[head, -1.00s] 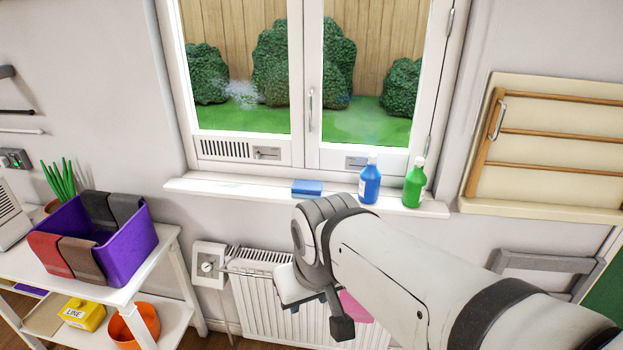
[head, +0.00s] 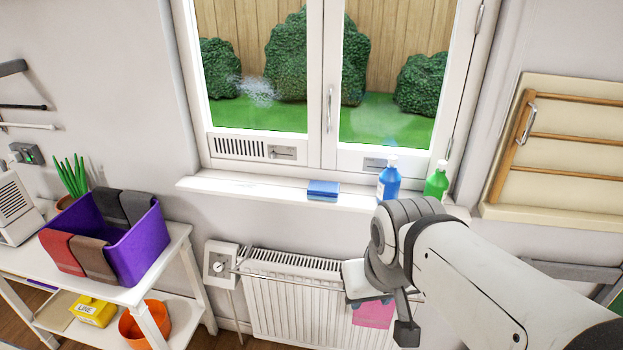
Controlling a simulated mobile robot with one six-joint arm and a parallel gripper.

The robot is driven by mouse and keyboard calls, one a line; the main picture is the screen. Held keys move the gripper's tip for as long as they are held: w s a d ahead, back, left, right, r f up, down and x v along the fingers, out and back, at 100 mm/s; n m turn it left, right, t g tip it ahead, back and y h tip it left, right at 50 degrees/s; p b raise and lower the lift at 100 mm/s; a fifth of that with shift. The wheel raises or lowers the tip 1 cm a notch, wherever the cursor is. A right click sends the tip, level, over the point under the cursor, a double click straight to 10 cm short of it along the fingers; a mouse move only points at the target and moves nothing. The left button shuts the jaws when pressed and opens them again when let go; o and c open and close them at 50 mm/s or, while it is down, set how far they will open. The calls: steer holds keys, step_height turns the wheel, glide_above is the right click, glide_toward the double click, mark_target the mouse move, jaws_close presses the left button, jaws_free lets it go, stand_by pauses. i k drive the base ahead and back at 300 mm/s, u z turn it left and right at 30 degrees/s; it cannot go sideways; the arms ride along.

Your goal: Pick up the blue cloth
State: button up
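A small flat blue block (head: 323,191) lies on the white windowsill, left of the bottles; it is the only blue cloth-like thing I see, though I cannot tell if it is cloth or a sponge. My gripper (head: 385,312) hangs below and right of it, in front of the radiator and apart from the blue block. The wrist hides much of the gripper, and whether its fingers are open or shut is unclear.
A blue bottle (head: 389,180) and a green bottle (head: 436,181) stand on the windowsill (head: 230,188). A pink cloth (head: 374,314) hangs at the radiator (head: 275,300). A purple bin (head: 140,245) with draped cloths sits on the white shelf at left.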

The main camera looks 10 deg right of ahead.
mark_target(318, 189)
steer(key=u, duration=0.05)
steer(key=i, duration=0.95)
steer(key=z, duration=0.05)
